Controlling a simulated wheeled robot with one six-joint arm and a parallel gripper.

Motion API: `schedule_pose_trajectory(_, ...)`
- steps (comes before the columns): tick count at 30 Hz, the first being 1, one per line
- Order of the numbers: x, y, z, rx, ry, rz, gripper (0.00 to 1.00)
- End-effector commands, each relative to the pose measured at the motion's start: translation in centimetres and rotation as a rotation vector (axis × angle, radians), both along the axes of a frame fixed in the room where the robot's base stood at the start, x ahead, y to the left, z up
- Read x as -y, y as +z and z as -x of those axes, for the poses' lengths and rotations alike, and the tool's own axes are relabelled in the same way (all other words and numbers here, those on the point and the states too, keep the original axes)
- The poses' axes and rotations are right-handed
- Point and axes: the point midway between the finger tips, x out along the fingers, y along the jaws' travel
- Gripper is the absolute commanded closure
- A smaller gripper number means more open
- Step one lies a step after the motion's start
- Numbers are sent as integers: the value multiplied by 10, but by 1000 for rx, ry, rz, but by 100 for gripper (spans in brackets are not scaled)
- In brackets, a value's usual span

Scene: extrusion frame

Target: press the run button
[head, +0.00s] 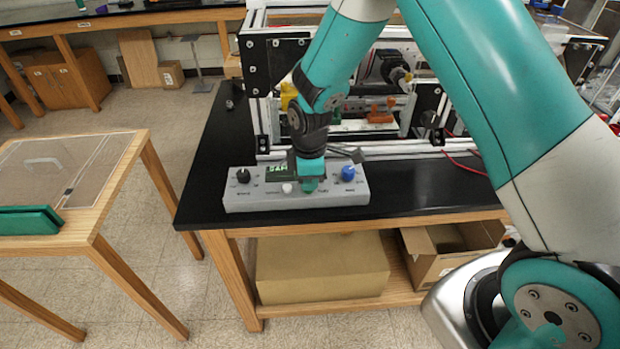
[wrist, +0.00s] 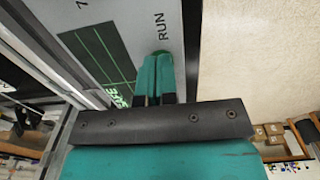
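A grey control box (head: 245,203) sits at the front edge of the black-topped bench. It carries a black knob (head: 243,175), a white button (head: 287,188), a blue knob (head: 348,173) and a small green-lit display (head: 280,170). My gripper (head: 310,184) points down at the box, between the white button and the blue knob. In the wrist view its two teal fingers (wrist: 154,62) are side by side, shut and empty. Their tips are at the green button (wrist: 163,52) beside the word RUN, and hide most of it. I cannot tell whether they touch or press it.
A metal extrusion frame (head: 262,65) with machine parts stands behind the box. Cardboard boxes (head: 320,270) lie on the shelf below the bench. A wooden table (head: 100,200) with a green case (head: 28,220) is to the left, with open floor between.

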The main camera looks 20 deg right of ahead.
Motion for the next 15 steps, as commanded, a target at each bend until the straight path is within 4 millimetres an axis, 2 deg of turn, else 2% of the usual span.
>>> schedule_pose_trajectory(1, 0, -13, 6, -19, 2, 2, 100)
schedule_pose_trajectory(5, 0, -2, 7, -16, 3, 2, 100)
schedule_pose_trajectory(11, -2, 45, 6, -1, 4, 0, 100)
schedule_pose_trajectory(13, -2, 54, 4, 8, 3, -3, 100)
schedule_pose_trajectory(15, -1, 70, 4, 9, 2, -2, 100)
